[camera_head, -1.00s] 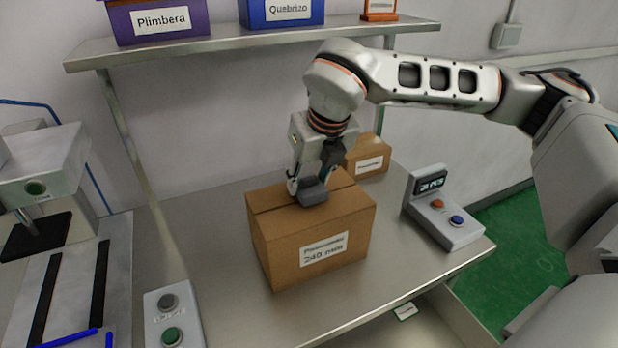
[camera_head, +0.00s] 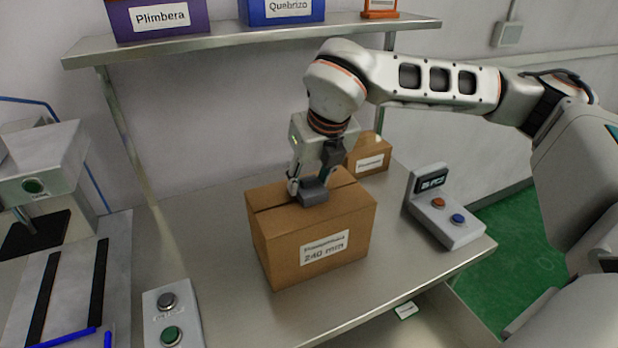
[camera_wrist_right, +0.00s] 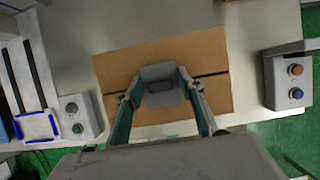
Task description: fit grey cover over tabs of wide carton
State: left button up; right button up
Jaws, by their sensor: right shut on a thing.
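The wide brown carton (camera_head: 315,245) stands on the metal table with a label on its front; its top also shows in the right wrist view (camera_wrist_right: 118,75). A dark seam runs across its top. My right gripper (camera_head: 309,191) is shut on the grey cover (camera_head: 312,194), and both sit at the middle of the carton's top. In the right wrist view the grey cover (camera_wrist_right: 160,84) lies between the two fingers, over the seam. I cannot see the tabs under it, nor whether the cover is fully seated. My left gripper is not in view.
A smaller brown carton (camera_head: 369,155) stands behind the wide one. A display box with two buttons (camera_head: 443,208) is at the right, and another button box (camera_head: 172,315) at the front left. A shelf (camera_head: 240,40) with boxes hangs above. A machine (camera_head: 40,180) stands at the left.

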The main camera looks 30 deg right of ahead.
jog(key=shift+f, duration=0.15)
dwell(0.5)
jog(key=o, duration=1.2)
jog(key=shift+r+p, duration=2)
jog(key=shift+r, duration=1.6)
